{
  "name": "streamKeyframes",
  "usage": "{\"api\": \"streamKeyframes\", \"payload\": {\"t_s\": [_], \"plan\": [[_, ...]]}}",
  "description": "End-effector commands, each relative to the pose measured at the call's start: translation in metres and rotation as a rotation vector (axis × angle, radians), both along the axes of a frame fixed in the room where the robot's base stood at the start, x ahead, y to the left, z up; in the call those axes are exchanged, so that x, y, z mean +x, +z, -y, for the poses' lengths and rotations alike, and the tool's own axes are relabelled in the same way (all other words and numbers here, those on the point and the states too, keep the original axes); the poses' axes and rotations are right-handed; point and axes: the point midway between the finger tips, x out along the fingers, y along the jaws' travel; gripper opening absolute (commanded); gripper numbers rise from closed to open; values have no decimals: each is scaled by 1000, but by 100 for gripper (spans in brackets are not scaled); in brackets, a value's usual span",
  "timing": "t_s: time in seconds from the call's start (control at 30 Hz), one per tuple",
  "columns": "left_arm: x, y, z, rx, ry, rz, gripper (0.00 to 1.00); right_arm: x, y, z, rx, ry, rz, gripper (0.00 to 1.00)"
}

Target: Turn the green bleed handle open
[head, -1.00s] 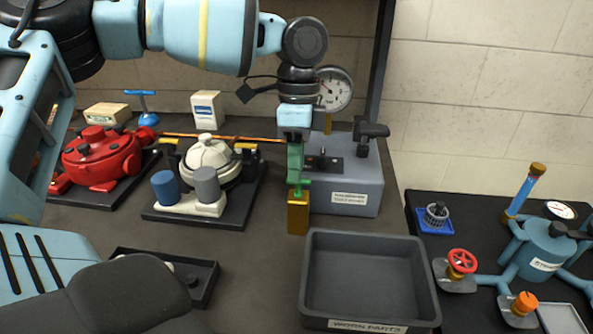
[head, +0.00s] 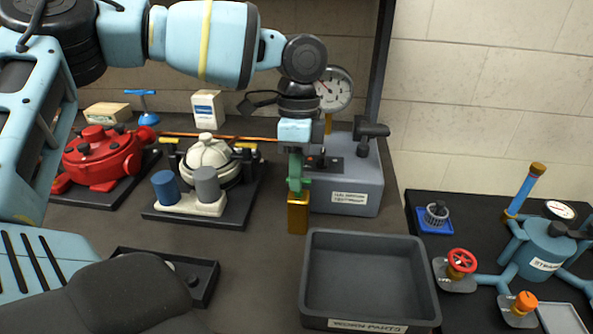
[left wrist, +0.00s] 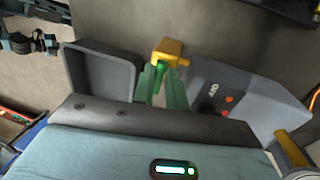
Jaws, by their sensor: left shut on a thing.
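The green bleed handle (left wrist: 159,64) sits on top of a small brass valve block (head: 298,216), which stands upright on the bench beside a grey box. The block also shows in the left wrist view (left wrist: 171,50). My left gripper (head: 298,188) points down from above, its green fingers shut on the handle just over the block. The fingers hide most of the handle in the head view, so its exact turn angle is hard to tell. My right gripper is not in view.
The grey box (head: 352,180) with a gauge (head: 334,89) stands close behind and right of the block. An empty grey tray (head: 366,275) is in front to the right. A white motor (head: 209,160) and a red motor (head: 97,152) stand left. Bare bench lies left of the block.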

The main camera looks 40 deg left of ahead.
Motion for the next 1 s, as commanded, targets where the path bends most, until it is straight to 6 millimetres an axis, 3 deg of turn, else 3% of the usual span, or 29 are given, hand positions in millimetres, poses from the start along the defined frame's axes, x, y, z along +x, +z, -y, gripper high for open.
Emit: {"api": "streamKeyframes", "payload": {"t_s": [0.37,1.0], "plan": [[-2,1,0,0,135,-2,0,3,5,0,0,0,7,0],[-6,0,2,-2,722,-4,0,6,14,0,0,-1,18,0]]}}
